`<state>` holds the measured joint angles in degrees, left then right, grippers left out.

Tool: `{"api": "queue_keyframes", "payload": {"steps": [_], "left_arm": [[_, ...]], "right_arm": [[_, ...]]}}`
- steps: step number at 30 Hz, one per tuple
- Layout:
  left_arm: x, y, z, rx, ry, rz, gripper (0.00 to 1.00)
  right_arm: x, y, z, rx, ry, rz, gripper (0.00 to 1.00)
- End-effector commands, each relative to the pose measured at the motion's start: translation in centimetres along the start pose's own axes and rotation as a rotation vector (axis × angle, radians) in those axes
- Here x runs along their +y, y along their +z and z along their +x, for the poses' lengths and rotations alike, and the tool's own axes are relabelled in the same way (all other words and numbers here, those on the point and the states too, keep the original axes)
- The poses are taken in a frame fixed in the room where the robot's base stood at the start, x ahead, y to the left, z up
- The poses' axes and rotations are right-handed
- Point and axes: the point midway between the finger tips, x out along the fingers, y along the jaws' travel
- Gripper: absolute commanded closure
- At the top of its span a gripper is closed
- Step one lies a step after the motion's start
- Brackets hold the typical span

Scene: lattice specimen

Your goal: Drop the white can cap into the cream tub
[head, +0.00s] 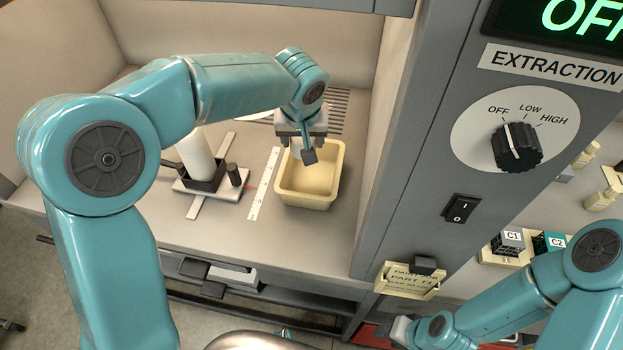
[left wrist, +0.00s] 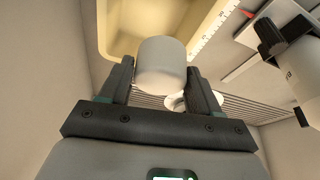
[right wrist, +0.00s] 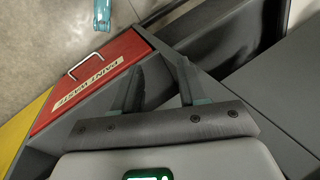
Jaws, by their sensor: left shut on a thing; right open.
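The white can cap (left wrist: 162,62) is between the fingers of my left gripper (left wrist: 163,82) in the left wrist view. The left gripper is shut on it. In the head view my left gripper (head: 308,150) is above the back part of the cream tub (head: 304,199), and the cap is largely hidden there. The tub stands on the hood floor; its wall also shows beyond the cap in the left wrist view (left wrist: 112,40). My right gripper (right wrist: 158,85) is open and empty, low at the right, away from the tub.
A white can (head: 196,155) stands in a black holder left of the tub, with a ruler strip (head: 263,184) between. The hood's grey side post (head: 385,150) is right of the tub. A red paint waste bin (right wrist: 90,82) is near my right gripper.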

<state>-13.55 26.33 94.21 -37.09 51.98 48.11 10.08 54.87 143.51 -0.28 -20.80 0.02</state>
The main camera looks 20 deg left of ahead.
Motion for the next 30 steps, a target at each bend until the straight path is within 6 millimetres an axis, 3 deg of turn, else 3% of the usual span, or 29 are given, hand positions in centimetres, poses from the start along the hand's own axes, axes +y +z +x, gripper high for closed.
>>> {"api": "queue_keyframes", "payload": {"steps": [3, 10, 11, 13, 23, 26, 30], "left_arm": [[0.0, 0.3, 0.9, 0.0, 0.0, 0.0, 0.64], [0.0, 0.3, 0.8, 0.0, 0.0, 0.0, 0.64], [0.0, 0.3, 0.8, 0.0, 0.0, 0.0, 0.31], [0.0, 0.3, 0.8, 0.0, 0.0, 0.0, 0.08], [0.0, 0.3, 0.6, 0.001, 0.0, 0.0, 0.08], [0.0, 0.2, -0.5, 0.003, 0.001, -0.001, 0.08], [0.1, 0.2, -3.5, 0.006, 0.004, -0.001, 0.08]], "right_arm": [[0.2, 0.0, 0.7, 0.0, 0.0, 0.0, 0.57], [0.2, 0.0, 0.6, 0.0, 0.0, 0.0, 0.57], [0.2, 0.0, 0.6, 0.0, 0.0, 0.0, 0.57], [0.2, 0.0, 0.6, 0.0, 0.0, 0.0, 0.57], [0.2, 0.0, 0.6, 0.0, 0.0, 0.0, 0.57], [0.3, 0.0, 0.7, 0.0, 0.0, 0.0, 0.57], [0.4, 0.0, 1.0, 0.0, 0.0, 0.0, 0.57]]}}
